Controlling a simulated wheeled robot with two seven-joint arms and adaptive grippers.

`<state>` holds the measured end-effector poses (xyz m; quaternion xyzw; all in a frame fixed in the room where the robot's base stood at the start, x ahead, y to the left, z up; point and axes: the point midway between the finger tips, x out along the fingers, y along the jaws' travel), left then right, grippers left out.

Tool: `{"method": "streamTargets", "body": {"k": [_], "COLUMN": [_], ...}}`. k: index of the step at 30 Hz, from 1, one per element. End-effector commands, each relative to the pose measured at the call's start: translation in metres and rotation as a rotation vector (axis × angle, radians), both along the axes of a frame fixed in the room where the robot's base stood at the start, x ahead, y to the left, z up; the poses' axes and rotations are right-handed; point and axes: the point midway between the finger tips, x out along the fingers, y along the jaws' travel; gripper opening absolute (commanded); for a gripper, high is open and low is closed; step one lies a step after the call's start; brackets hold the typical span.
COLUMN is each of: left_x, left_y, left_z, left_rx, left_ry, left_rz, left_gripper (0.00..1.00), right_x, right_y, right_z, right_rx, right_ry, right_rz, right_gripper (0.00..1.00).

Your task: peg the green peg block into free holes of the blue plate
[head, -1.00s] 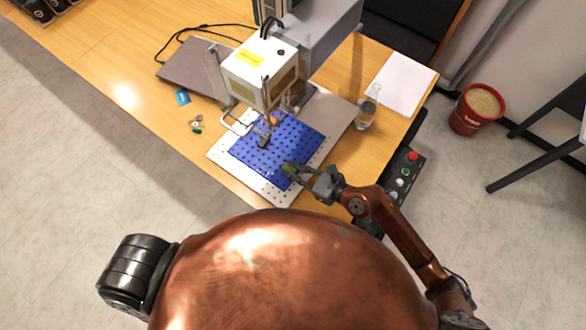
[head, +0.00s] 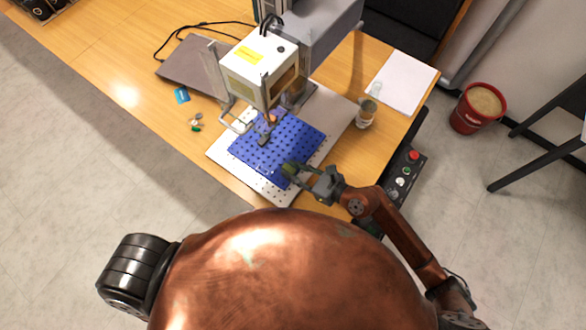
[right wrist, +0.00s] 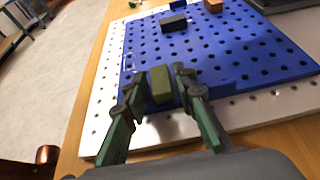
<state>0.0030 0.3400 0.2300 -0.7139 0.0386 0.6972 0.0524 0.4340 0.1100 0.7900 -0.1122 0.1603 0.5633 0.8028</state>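The blue plate (head: 305,135), with rows of holes, lies on a white perforated board under the laser marker; it also shows in the right wrist view (right wrist: 235,45). The olive-green peg block (right wrist: 160,84) is at the plate's near edge, between the two fingers of my right gripper (right wrist: 162,86). The fingers appear to press on both its sides. Its underside is hidden, so I cannot tell whether its pegs are in holes. In the head view my right gripper (head: 292,174) is over the plate's near right corner. My left gripper is not in view.
A dark block (right wrist: 174,22) and an orange block (right wrist: 213,5) are farther back on the plate. The white marker head (head: 255,75) overhangs its far side. A glass jar (head: 367,112) stands to the right. Many holes between the green and dark blocks are bare.

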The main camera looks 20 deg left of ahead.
Motion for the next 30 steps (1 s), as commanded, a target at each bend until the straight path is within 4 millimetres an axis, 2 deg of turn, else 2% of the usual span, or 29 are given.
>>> {"method": "streamTargets", "body": {"k": [4, 14, 17, 30], "left_x": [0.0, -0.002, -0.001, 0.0], "left_y": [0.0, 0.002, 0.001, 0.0], "left_z": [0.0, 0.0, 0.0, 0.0], "left_rx": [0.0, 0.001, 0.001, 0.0], "left_ry": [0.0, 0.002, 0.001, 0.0], "left_rz": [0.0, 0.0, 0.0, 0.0], "left_gripper": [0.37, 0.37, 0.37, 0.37], "right_x": [0.0, -0.001, -0.004, -0.032], "right_y": [0.0, -0.004, -0.014, -0.088], "right_z": [0.0, 0.001, 0.005, 0.037], "right_rx": [0.0, -0.001, -0.002, -0.003], "right_ry": [0.0, -0.001, -0.001, 0.001], "right_rz": [0.0, -0.001, -0.001, 0.0], "right_gripper": [0.36, 0.36, 0.36, 0.36]}}
